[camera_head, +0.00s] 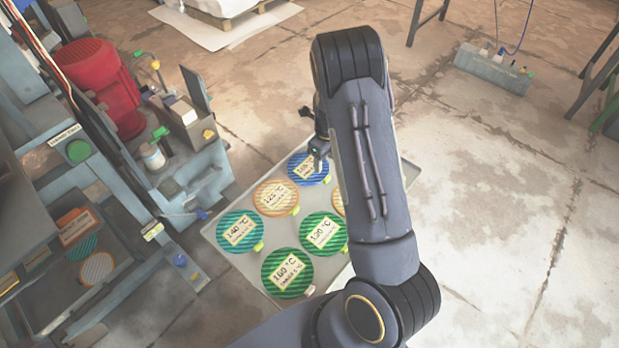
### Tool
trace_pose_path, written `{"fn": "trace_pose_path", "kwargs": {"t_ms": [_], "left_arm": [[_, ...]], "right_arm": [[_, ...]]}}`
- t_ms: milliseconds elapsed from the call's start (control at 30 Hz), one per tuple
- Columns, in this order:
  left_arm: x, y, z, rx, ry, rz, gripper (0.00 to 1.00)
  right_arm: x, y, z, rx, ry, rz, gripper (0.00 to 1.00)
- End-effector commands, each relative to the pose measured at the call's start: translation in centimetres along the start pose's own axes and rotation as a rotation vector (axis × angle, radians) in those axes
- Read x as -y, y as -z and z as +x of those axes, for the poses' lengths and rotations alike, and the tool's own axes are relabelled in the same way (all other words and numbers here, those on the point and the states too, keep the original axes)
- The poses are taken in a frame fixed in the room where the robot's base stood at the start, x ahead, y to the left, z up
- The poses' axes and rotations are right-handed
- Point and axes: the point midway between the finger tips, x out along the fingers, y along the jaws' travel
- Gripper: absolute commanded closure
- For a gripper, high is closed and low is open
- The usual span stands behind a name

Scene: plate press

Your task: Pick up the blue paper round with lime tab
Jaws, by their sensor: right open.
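The blue striped paper round (309,180) with a pale label lies at the far end of the light grey tray (268,231). Its lime tab shows at its lower right edge. My right gripper (319,156) is over the round's upper right part and hides some of it. The gripper is open, with its fingers pointing down. I cannot tell whether the fingertips touch the round. My left gripper is out of view.
An orange round (276,210) and several green rounds, one in front (287,289), lie close by on the tray. Another orange round is mostly hidden behind my right arm. The press machine (190,178) stands left of the tray. Open floor (500,190) lies to the right.

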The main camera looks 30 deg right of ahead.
Motion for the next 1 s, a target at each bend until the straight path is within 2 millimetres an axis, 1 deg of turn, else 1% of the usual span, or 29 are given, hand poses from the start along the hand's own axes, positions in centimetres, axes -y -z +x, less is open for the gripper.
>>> {"fn": "trace_pose_path", "kwargs": {"t_ms": [33, 200, 367, 533, 633, 733, 900, 933, 1000], "left_arm": [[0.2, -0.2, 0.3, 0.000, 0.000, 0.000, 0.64], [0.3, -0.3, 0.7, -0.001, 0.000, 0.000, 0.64], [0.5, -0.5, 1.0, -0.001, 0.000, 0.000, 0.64], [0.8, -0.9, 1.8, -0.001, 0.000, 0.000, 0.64], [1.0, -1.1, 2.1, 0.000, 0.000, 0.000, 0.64], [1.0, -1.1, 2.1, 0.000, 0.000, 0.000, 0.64], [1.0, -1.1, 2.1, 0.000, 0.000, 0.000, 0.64], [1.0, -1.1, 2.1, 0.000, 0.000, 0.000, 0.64], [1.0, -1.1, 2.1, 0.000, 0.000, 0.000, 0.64]], "right_arm": [[0.2, 0.0, 1.0, -0.008, 0.005, 0.018, 0.49], [0.3, 0.1, 2.9, -0.011, 0.006, 0.031, 0.49], [0.4, 0.2, 4.1, -0.010, 0.007, 0.029, 0.49], [0.9, 0.7, 6.6, -0.011, 0.005, 0.030, 0.49], [0.8, 0.6, 8.0, -0.011, 0.005, 0.028, 0.49], [0.8, 0.6, 8.5, -0.009, 0.006, 0.028, 0.49], [0.8, 0.6, 8.4, -0.009, 0.006, 0.027, 0.49], [0.8, 0.6, 8.4, -0.009, 0.006, 0.027, 0.52], [0.8, 0.6, 8.4, -0.009, 0.006, 0.027, 0.61]]}}
